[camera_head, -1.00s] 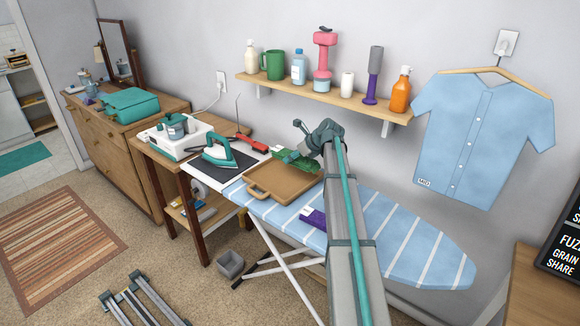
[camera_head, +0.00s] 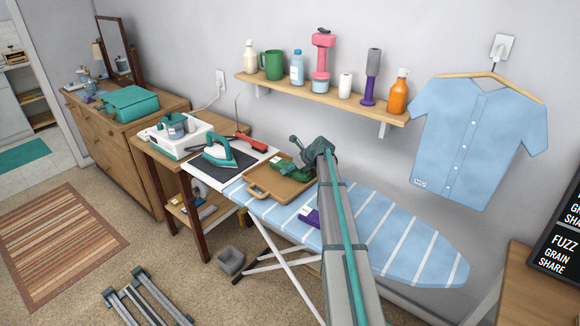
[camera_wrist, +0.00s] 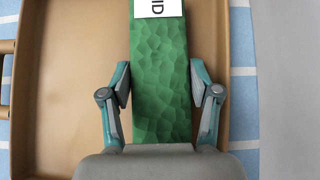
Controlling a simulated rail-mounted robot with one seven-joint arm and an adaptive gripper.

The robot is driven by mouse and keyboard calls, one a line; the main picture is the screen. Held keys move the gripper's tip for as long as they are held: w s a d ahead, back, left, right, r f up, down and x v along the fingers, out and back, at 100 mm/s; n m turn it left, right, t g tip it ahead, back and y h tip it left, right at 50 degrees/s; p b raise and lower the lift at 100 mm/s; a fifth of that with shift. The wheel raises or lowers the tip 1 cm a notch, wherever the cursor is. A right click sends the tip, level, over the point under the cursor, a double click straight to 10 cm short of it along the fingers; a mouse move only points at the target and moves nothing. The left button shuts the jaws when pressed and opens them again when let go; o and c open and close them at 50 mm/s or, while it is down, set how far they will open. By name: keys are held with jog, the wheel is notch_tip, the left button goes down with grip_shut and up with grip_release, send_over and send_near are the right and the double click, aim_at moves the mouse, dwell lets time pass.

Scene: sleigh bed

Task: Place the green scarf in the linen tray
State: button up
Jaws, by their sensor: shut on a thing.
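The green scarf (camera_wrist: 160,85) is a faceted green block with a white label at its far end. In the wrist view it lies between the two fingers of my gripper (camera_wrist: 160,90), which is shut on it. The tan linen tray (camera_wrist: 70,70) spreads beneath the scarf. In the head view the tray (camera_head: 268,192) lies on the ironing board, and my gripper (camera_head: 298,168) is over its back right part. I cannot tell whether the scarf touches the tray floor.
The striped ironing board (camera_head: 400,245) carries a purple item (camera_head: 309,216) in front of the tray. A teal iron (camera_head: 220,153) stands to the left. A shelf (camera_head: 330,97) with bottles hangs on the wall behind. The board's right end is clear.

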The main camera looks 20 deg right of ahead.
jog(key=shift+f, duration=0.15)
jog(key=o, duration=1.3)
jog(key=shift+o, duration=0.2)
jog(key=shift+r, duration=0.2)
jog(key=b+v, duration=0.2)
jog(key=v, duration=1)
jog(key=shift+b, duration=0.35)
